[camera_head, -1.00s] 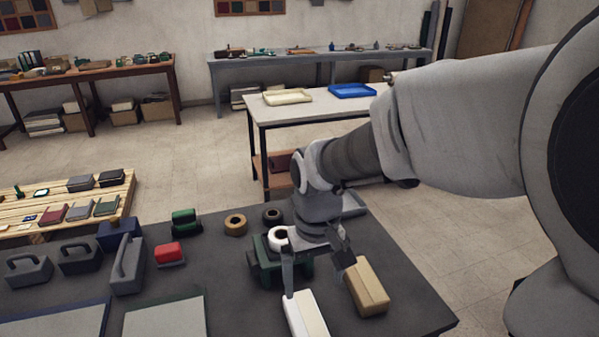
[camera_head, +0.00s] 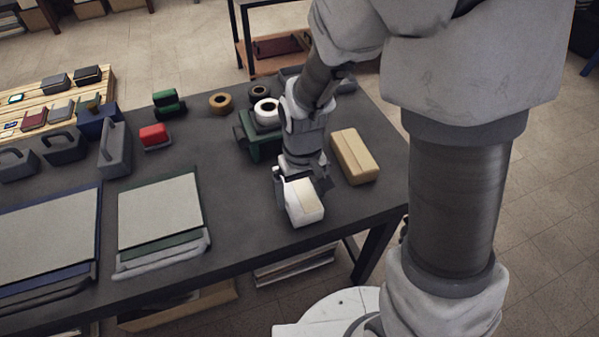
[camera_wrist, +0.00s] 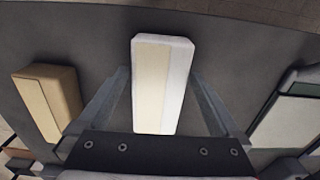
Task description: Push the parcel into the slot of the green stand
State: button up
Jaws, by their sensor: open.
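A white box with a cream strip (camera_head: 304,200) lies on the dark table. My gripper (camera_head: 302,186) points down over it, fingers open on either side. The wrist view shows the white box (camera_wrist: 163,85) between the fingers, with a gap visible on both sides. A tan box (camera_head: 355,157) lies just to the right; it is at the left in the wrist view (camera_wrist: 46,100). I cannot tell which box the task calls the parcel. A green stand-like body (camera_head: 262,146) stands behind my gripper, partly hidden by it; no slot shows clearly.
A white roll (camera_head: 267,112) sits by the green body. Green-edged boards (camera_head: 160,212) lie left of my gripper. The table's front edge is close to the white box.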

aim_at(297, 186)
jog(key=shift+f, duration=0.9)
jog(key=c, duration=1.5)
jog(key=shift+w, duration=0.1)
jog(key=shift+w+a, duration=0.2)
jog(key=shift+w, duration=0.5)
jog(key=shift+w+a, duration=0.2)
jog(key=shift+w, duration=0.45)
jog(key=shift+w+a, duration=0.2)
jog(key=shift+w, duration=0.6)
jog(key=shift+w+a, duration=0.25)
jog(key=shift+w, duration=0.5)
jog(key=shift+w+a, duration=0.2)
jog(key=shift+w, duration=0.6)
